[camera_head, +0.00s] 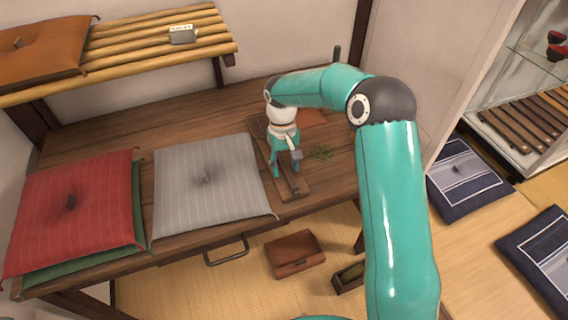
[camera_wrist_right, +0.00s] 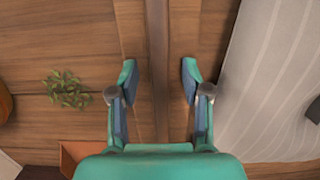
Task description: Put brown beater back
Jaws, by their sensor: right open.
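A long, narrow dark-brown bar (camera_wrist_right: 157,35), which looks like the brown beater, lies on a wooden board (camera_head: 301,186) on the low table. In the right wrist view it runs straight down between the two fingers. My right gripper (camera_head: 286,164) points down over the board. It also shows in the right wrist view (camera_wrist_right: 158,70), with its fingers apart on either side of the bar and nothing clamped. The arm and gripper hide part of the board and bar in the head view. My left gripper is not in view.
A grey striped cushion (camera_head: 205,180) lies left of the board, with a red cushion (camera_head: 72,205) farther left. A green sprig (camera_head: 321,153) lies to the right. A slatted shelf (camera_head: 165,45) overhangs the back left. A brown box (camera_head: 295,254) sits on the floor.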

